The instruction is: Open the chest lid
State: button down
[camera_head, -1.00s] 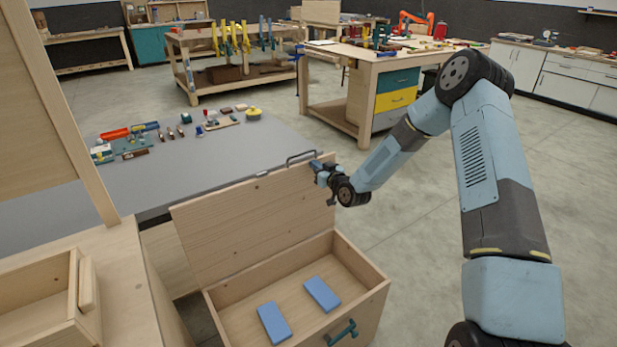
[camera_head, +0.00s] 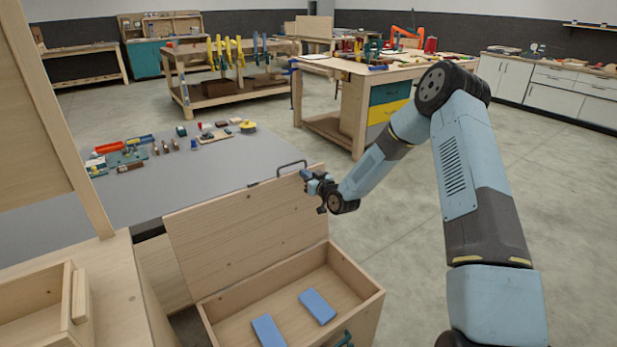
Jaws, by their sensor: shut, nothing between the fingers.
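The wooden chest (camera_head: 362,308) stands low in front of me with its inside in plain view. Its lid (camera_head: 245,232) is swung up and leans back, standing open along the chest's far-left edge. Two blue blocks, one on the left (camera_head: 268,331) and one on the right (camera_head: 317,306), lie on the chest floor. A teal handle (camera_head: 345,340) shows on the chest's front, partly cut off by the picture edge. My gripper (camera_head: 306,176) is shut and empty at the lid's upper right corner. I cannot tell whether it touches the lid.
A grey table (camera_head: 215,170) behind the lid carries several small tools and parts. A wooden cabinet with an open drawer (camera_head: 35,305) stands at left. Workbenches (camera_head: 350,90) stand farther back. The floor right of the chest is clear apart from my arm.

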jog(key=r+v, duration=0.1)
jog(key=v, duration=1.2)
jog(key=s+d+r+m+g+h, duration=0.1)
jog(key=s+d+r+g+h, duration=0.1)
jog(key=s+d+r+h, duration=0.6)
jog(key=s+d+r+m+g+h, duration=0.15)
jog(key=s+d+r, duration=0.25)
jog(key=r, duration=0.9)
jog(key=s+d+r+m+g, duration=0.1)
jog(key=s+r, duration=0.2)
jog(key=s, duration=0.7)
jog(key=s+d+r+m+g, duration=0.2)
jog(key=s+r, duration=0.1)
jog(key=s, duration=0.7)
jog(key=s+d+r+m+g, duration=0.1)
jog(key=s+r+g, duration=0.1)
jog(key=s, duration=0.8)
jog(key=shift+d+r, duration=0.2)
jog(key=shift+r, duration=0.25)
